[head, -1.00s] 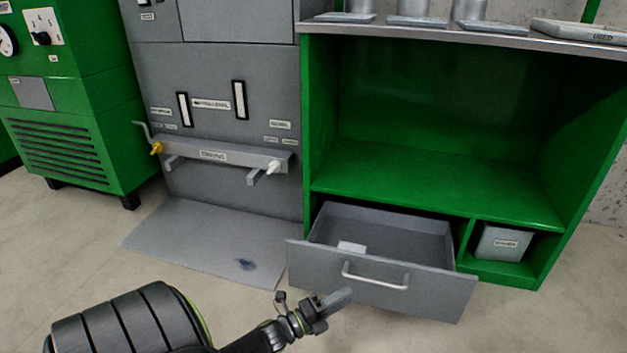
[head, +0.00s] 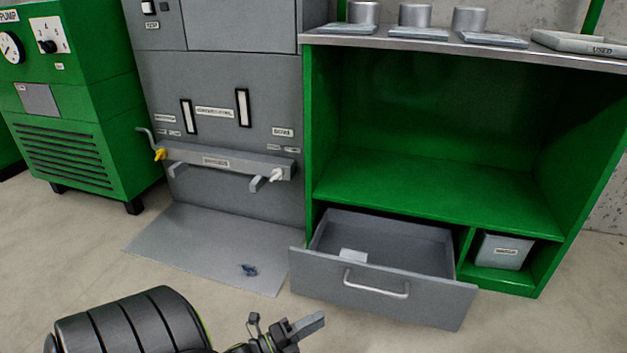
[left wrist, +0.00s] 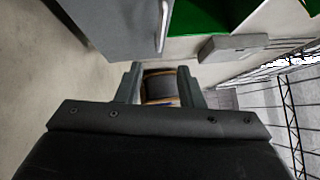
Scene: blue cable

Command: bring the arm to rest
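My left gripper (head: 308,325) is low in the head view, in front of the open drawer and apart from it. In the left wrist view its two fingers (left wrist: 160,85) stand apart with a gap between them. A dark round thing with brownish edges (left wrist: 160,88) shows in that gap; it looks to lie beyond the fingers, and no held thing shows in the head view. My right gripper is not in view.
The grey drawer (head: 385,297) is pulled out below the green shelf unit (head: 430,190), with a pale piece inside. A grey box (head: 502,251) sits in the right cubby. A grey cabinet (head: 220,80) and a green pump unit (head: 75,125) stand left. Floor near the gripper is clear.

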